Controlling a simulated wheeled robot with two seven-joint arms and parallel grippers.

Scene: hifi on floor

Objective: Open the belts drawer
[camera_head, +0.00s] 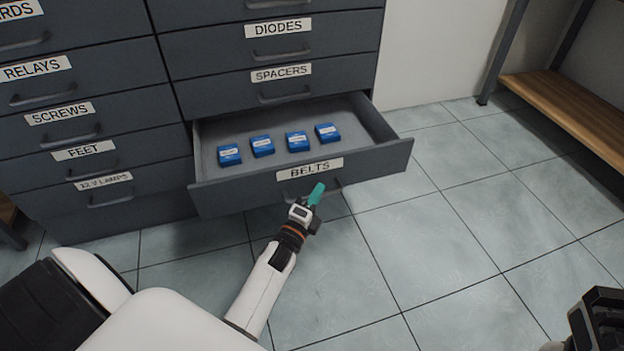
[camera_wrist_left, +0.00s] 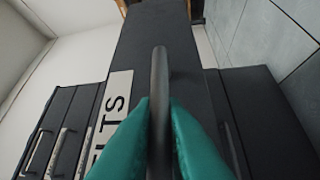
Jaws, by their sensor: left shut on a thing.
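The belts drawer (camera_head: 370,169) at the bottom of the right column of the grey cabinet is pulled out, with its tray showing. Several small blue boxes (camera_head: 263,146) stand in a row inside it. My left gripper (camera_head: 317,192) has teal fingers and is shut on the drawer's dark bar handle (camera_head: 333,185). In the left wrist view the fingers (camera_wrist_left: 159,135) close on both sides of the handle (camera_wrist_left: 159,75), beside the partly hidden label (camera_wrist_left: 117,105). My right gripper (camera_head: 600,318) shows only in part at the lower right corner, away from the cabinet; its fingertips are not clear.
Closed drawers marked spacers (camera_head: 330,82) and diodes (camera_head: 340,45) are above. A column of closed drawers (camera_head: 75,140) is on the left. A wooden shelf (camera_head: 570,105) stands at the right. The tiled floor (camera_head: 450,240) before the drawer is clear.

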